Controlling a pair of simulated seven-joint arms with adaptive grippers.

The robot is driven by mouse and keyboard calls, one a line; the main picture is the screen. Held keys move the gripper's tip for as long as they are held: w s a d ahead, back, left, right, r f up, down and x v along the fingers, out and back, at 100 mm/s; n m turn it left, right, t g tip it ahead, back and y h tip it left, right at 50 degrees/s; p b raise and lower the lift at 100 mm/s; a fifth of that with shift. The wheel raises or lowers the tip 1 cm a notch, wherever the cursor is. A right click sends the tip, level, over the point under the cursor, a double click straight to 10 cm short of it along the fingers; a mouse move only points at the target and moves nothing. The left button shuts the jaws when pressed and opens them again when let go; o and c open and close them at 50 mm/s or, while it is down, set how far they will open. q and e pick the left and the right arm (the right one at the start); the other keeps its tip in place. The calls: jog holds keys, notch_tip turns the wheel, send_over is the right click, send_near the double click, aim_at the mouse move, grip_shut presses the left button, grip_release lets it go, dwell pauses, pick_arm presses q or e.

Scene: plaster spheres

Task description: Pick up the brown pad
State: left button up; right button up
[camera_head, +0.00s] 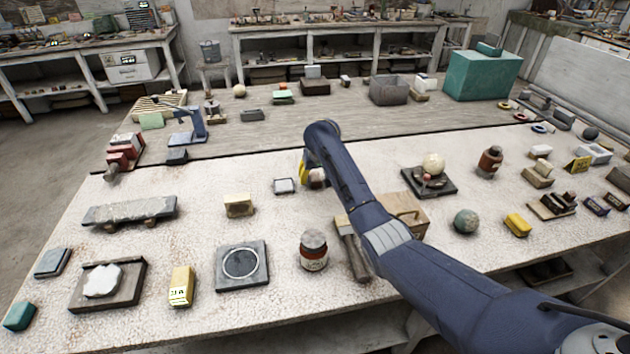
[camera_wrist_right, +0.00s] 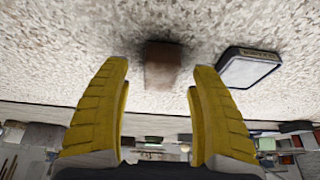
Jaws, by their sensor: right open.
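The brown pad (camera_wrist_right: 163,66) is a small reddish-brown block on the pale speckled tabletop. In the right wrist view it shows between the two yellow fingertips of my right gripper (camera_wrist_right: 158,72), with a gap on each side. The gripper is open and nothing is held. In the head view a yellow finger of my right gripper (camera_head: 306,172) shows at the end of the blue arm. Part of a brownish thing (camera_head: 317,179) shows beside it, mostly hidden by the arm. My left gripper is not in view.
A dark-framed pale square (camera_head: 284,186) lies close by, left of the gripper; it also shows in the wrist view (camera_wrist_right: 248,67). A wooden box (camera_head: 410,217) is partly behind my arm.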

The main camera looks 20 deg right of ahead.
jog(key=shift+x, duration=0.85)
jog(key=c, duration=1)
